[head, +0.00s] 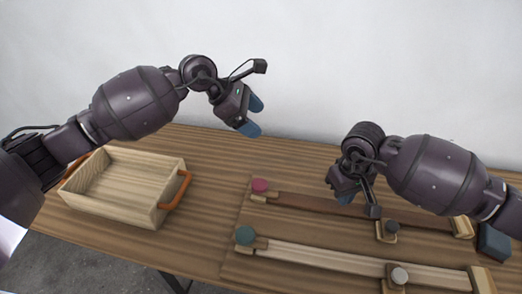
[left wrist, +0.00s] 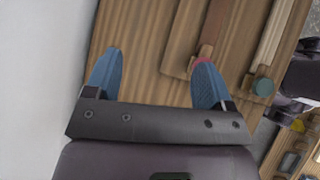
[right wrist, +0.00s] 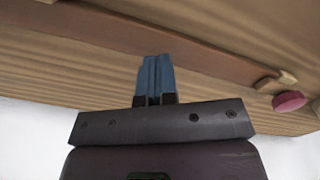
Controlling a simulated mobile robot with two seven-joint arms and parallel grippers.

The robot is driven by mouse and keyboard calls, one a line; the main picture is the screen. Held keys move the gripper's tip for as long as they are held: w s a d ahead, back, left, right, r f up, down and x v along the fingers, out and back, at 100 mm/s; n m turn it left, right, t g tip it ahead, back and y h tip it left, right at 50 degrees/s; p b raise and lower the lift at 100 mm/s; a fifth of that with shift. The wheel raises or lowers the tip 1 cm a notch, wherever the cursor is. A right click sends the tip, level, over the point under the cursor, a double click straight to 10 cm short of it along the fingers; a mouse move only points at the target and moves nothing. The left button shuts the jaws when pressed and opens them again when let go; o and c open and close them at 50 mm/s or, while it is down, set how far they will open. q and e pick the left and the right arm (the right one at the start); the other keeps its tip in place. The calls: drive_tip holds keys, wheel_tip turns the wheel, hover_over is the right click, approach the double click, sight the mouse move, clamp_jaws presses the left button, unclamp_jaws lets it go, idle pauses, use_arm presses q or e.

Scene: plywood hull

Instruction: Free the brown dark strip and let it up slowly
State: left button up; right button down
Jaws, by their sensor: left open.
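The brown dark strip (head: 310,204) lies lengthwise on a wooden board, between a pink-red knob (head: 260,185) on a wooden piece at its left end and a wooden block (head: 462,227) at its right. A dark knob (head: 391,227) on a wooden piece stands by its front edge. My right gripper (head: 345,198) is over the strip's middle, fingers together; in the right wrist view its fingertips (right wrist: 155,58) overlap the strip (right wrist: 200,54). I cannot tell whether they touch it. My left gripper (head: 253,116) is open and empty, high above the back of the table.
A paler strip (head: 330,260) lies in front, with a green knob (head: 245,235) at its left end and a grey knob (head: 398,274) at its front edge. A wooden tray (head: 120,205) with orange handles stands left.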

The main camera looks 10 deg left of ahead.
sight(262, 184)
use_arm(q)
drive_tip(key=s+d+f+m+g+y, duration=0.3)
drive_tip(key=s+d+m+y, duration=0.1)
drive_tip(key=s+m+y, duration=0.3)
drive_tip(key=shift+n+y, duration=0.3)
drive_tip(key=shift+y, duration=0.3)
drive_tip(key=f, duration=1.2)
drive_tip(key=shift+s+a+f, duration=0.2)
drive_tip(key=shift+s, duration=0.05)
drive_tip(key=c, duration=1)
use_arm(e)
drive_tip(key=shift+a, duration=0.1)
use_arm(q)
drive_tip(key=shift+d+r, duration=0.1)
use_arm(e)
drive_tip(key=shift+f, duration=1.15)
